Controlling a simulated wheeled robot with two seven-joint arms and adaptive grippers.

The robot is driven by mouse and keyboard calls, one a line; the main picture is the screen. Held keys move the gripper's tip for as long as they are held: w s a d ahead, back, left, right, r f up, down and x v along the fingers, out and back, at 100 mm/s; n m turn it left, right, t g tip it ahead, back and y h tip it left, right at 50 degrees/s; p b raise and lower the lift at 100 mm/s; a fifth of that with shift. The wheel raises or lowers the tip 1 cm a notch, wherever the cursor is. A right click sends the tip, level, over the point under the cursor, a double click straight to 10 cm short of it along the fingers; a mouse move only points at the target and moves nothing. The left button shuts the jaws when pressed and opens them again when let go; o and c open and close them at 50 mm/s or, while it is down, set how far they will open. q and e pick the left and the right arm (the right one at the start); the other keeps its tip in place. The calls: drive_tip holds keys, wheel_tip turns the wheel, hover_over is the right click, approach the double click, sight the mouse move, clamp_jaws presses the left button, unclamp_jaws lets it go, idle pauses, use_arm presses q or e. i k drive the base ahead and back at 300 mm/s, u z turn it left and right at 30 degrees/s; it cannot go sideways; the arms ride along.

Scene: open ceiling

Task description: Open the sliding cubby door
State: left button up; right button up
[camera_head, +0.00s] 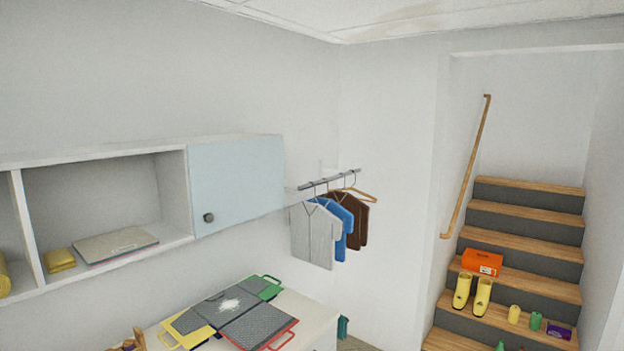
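The cubby shelf (110,263) is a white wall unit along the left side. Its light blue door panel (240,181) covers the right-hand compartment and has a small dark round knob (208,217) near its lower left corner. The compartment to the left of the door is open and holds a grey flat folder or book (116,244) and a folded yellow cloth (60,260). What is behind the door is hidden. Neither of my grippers shows in the head view.
Below the shelf is a white counter (305,306) with grey, yellow, red and green flat items (220,305). Shirts (315,235) hang on a rail right of the door. Stairs (525,232) at the right hold yellow boots (482,296) and an orange box (482,262).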

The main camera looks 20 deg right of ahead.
sight(232, 182)
drive_tip(key=u, duration=0.1)
drive_tip(key=i, duration=1.3)
drive_tip(key=z, duration=0.2)
